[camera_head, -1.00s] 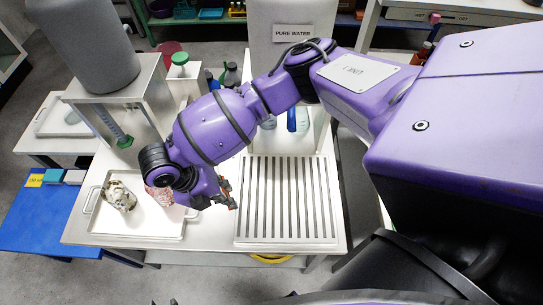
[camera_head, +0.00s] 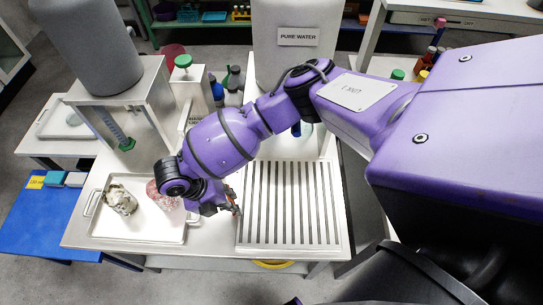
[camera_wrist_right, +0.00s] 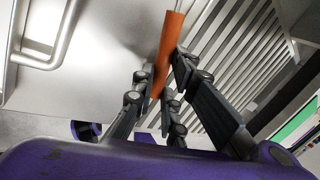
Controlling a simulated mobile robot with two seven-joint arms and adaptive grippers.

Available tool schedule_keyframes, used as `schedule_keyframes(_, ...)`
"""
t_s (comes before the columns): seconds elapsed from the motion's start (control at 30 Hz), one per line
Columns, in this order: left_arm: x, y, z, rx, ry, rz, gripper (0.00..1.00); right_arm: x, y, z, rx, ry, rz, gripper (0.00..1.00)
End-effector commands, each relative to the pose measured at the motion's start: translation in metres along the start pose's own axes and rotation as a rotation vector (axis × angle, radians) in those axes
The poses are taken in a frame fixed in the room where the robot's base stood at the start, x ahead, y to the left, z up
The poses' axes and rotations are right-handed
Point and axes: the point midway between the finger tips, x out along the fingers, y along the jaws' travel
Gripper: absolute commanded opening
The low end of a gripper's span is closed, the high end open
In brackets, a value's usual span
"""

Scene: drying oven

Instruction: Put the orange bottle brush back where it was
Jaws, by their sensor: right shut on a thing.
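The orange bottle brush (camera_wrist_right: 168,45) shows in the right wrist view as a plain orange rod, with only part of its length visible. My right gripper (camera_wrist_right: 163,82) is shut on it, with the dark fingers on both sides. In the head view my right gripper (camera_head: 231,202) is over the table between the white tray and the slotted rack, and the brush is mostly hidden there. The slotted metal rack (camera_head: 243,240) lies just to the right of the gripper. My left gripper is not in view.
The white tray (camera_head: 135,235) at the left holds a crumpled grey-white piece (camera_head: 121,199) and a reddish one (camera_head: 160,194), partly behind my arm. A container labelled pure water (camera_head: 297,60) stands at the back. Bottles (camera_head: 233,85) stand behind my arm.

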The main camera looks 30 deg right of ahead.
Motion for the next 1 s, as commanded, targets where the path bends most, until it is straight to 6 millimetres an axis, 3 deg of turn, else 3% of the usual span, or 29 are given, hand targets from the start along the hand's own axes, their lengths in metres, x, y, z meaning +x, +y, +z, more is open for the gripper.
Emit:
schedule_keyframes(0.17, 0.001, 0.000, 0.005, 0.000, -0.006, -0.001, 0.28, 0.008, 0.003, -0.002, -0.001, 0.005, -0.001, 0.00)
schedule_keyframes(0.2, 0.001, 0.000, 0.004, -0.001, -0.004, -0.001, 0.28, 0.007, 0.002, -0.002, -0.001, 0.004, -0.001, 0.16)
schedule_keyframes(0.33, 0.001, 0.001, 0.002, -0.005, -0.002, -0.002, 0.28, 0.006, 0.002, -0.001, -0.001, 0.003, 0.000, 0.31)
schedule_keyframes(0.67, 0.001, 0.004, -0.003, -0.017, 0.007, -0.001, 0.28, 0.003, 0.001, 0.000, 0.000, 0.000, 0.000, 0.31)
schedule_keyframes(0.87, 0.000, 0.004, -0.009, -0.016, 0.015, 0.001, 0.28, -0.025, -0.002, 0.002, 0.000, -0.003, 0.003, 0.31)
schedule_keyframes(1.0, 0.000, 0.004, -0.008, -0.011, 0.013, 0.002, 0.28, -0.057, -0.001, 0.001, -0.002, -0.004, 0.003, 0.31)
